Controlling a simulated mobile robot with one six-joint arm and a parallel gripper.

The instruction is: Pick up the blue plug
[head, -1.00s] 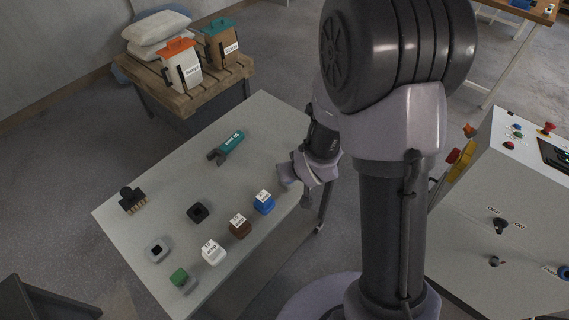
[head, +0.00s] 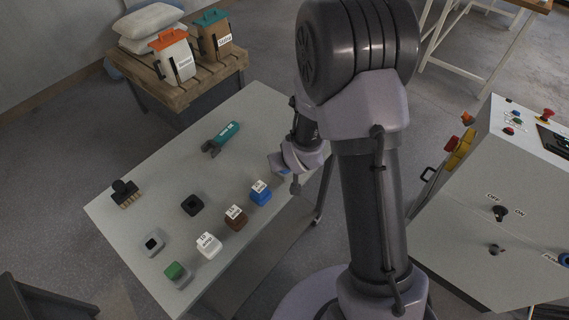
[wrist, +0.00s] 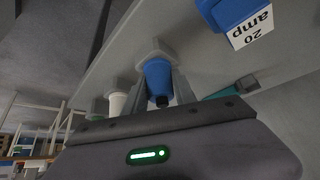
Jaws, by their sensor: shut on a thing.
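My gripper (wrist: 166,100) is at the right side of the grey table in the head view, where my arm mostly hides it (head: 277,168). In the wrist view its fingers are closed on either side of the blue plug (wrist: 157,76), a tapered blue body with a dark tip. A grey collar shows at its far end. I cannot tell whether the plug is clear of the surface behind it. The held plug is not clearly visible in the head view.
A separate blue block labelled "20 amp" (wrist: 228,14) is close by, also in the head view (head: 260,194). Brown (head: 235,218), white (head: 208,246) and green (head: 174,270) blocks continue the row. A teal tool (head: 222,138) lies behind. A control cabinet (head: 480,210) stands right.

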